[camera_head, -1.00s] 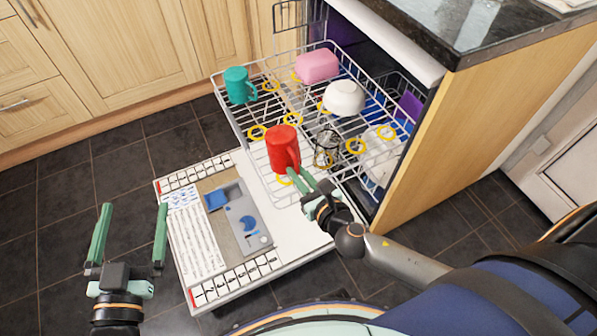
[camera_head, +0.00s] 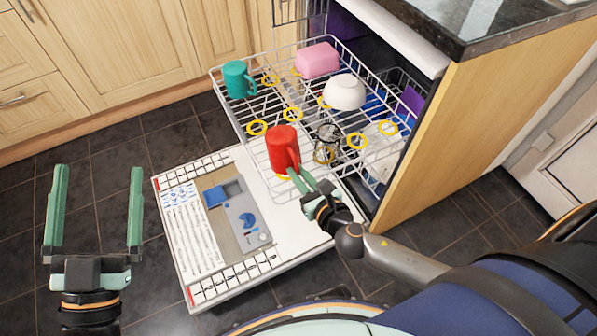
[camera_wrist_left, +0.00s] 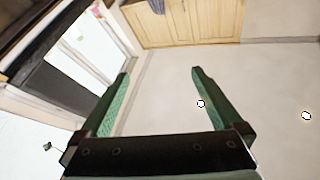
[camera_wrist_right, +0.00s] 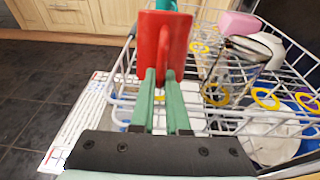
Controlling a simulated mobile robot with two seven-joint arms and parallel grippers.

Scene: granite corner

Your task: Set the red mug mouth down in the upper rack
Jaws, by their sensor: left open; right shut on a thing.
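The red mug (camera_head: 281,146) is at the front of the upper rack (camera_head: 240,131), closed end up and mouth down. My right gripper (camera_head: 297,179) is shut on its handle; the right wrist view shows the fingers (camera_wrist_right: 160,88) on the handle of the mug (camera_wrist_right: 150,46). A yellow ring lies partly hidden beneath the mug. I cannot tell whether its rim touches the rack wires. My left gripper (camera_head: 95,205) is open and empty over the floor, left of the dishwasher door; its spread fingers also show in the left wrist view (camera_wrist_left: 158,85).
The rack also holds a teal mug (camera_head: 238,80), a pink container (camera_head: 317,60), a white bowl (camera_head: 344,92) and a clear glass (camera_head: 328,142). Several yellow rings (camera_head: 257,127) mark rack spots. The open door (camera_head: 222,225) lies below; the counter (camera_head: 470,22) stands at right.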

